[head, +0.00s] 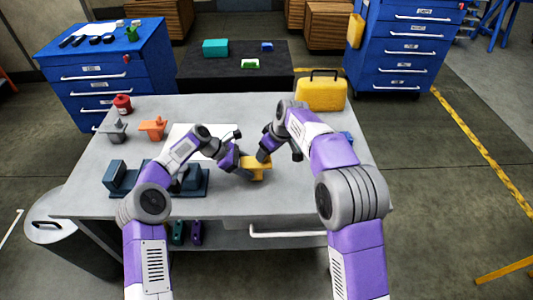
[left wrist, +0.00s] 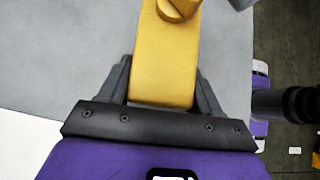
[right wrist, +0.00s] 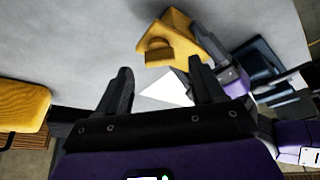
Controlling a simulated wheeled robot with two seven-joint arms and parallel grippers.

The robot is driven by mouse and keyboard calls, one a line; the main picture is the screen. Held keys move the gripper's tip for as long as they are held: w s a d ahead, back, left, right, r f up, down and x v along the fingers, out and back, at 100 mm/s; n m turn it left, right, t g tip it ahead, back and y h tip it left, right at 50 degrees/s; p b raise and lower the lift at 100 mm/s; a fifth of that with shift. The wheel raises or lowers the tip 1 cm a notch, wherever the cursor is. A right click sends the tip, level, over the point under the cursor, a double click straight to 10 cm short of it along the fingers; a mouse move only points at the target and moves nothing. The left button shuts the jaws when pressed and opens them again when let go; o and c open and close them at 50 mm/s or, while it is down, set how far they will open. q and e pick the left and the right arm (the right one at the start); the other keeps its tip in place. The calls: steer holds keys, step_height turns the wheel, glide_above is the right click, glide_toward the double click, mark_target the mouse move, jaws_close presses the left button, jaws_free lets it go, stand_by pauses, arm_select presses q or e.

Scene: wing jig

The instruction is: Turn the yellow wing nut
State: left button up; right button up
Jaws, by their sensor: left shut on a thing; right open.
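The yellow wing nut piece (head: 257,172) is at the middle of the grey table, a blocky T-like form with a flat top. My left gripper (head: 243,163) is shut on its body from the left. In the left wrist view the yellow body (left wrist: 163,65) fills the space between the fingers (left wrist: 164,75), and a round knob shows at the top edge. My right gripper (head: 265,156) is open just above and behind it. In the right wrist view the yellow piece with its round knob (right wrist: 158,48) lies beyond the open, empty fingertips (right wrist: 160,68). Whether it touches the table is unclear.
Grey (head: 113,131), orange (head: 153,127) and red (head: 122,103) pieces stand at the table's left. A dark blue jig (head: 120,180) lies front left, partly behind my left arm. A yellow case (head: 321,93) stands at the back right. The table's front right is clear.

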steer(key=shift+x, duration=1.4)
steer(key=shift+c, duration=0.5)
steer(key=c, duration=1)
